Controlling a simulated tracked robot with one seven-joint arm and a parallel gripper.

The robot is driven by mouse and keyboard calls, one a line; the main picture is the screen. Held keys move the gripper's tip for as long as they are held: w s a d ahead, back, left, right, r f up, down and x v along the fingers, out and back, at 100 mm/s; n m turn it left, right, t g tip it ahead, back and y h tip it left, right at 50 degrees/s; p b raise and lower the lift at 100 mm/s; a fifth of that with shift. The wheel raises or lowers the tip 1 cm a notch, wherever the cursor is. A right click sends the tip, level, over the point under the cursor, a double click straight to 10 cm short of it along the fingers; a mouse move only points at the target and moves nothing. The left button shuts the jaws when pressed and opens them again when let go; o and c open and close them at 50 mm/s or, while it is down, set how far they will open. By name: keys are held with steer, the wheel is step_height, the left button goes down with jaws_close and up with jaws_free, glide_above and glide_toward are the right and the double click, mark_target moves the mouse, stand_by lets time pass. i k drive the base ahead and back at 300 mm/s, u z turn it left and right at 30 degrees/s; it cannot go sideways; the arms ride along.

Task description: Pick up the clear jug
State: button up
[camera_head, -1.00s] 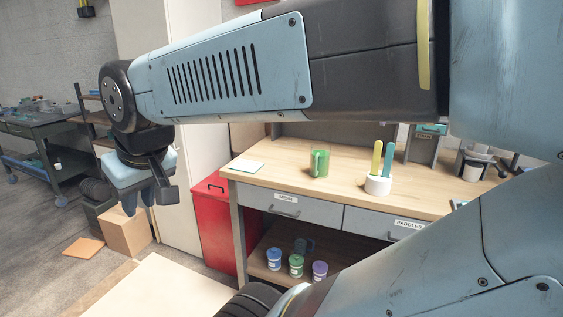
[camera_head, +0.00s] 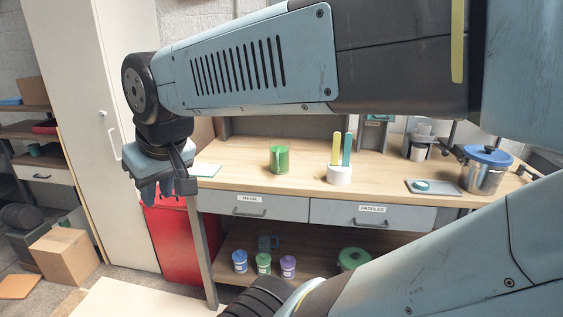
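A green, cup-like vessel (camera_head: 279,160) stands upright on the wooden workbench top (camera_head: 235,151). A dim, see-through grey-blue jug (camera_head: 267,242) with a handle stands on the shelf below, behind the small lidded cups. I cannot tell for sure which of the two is the clear jug. My gripper (camera_head: 156,195) hangs fingers down at the left, beside the bench's left end and well apart from both vessels. Nothing shows between its fingers, and their gap is too small and dark to judge.
On the bench a white holder (camera_head: 339,175) carries a yellow and a teal paddle. A lidded metal pot (camera_head: 485,170) and a grey tray (camera_head: 434,187) stand at the right. Several lidded containers, including a blue-lidded cup (camera_head: 239,261), line the lower shelf. A red cabinet (camera_head: 185,245) stands below my gripper.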

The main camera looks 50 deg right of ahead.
mark_target(279, 149)
steer(key=z, duration=0.85)
steer(key=i, duration=0.6)
steer(key=k, duration=0.55)
steer(key=z, duration=0.05)
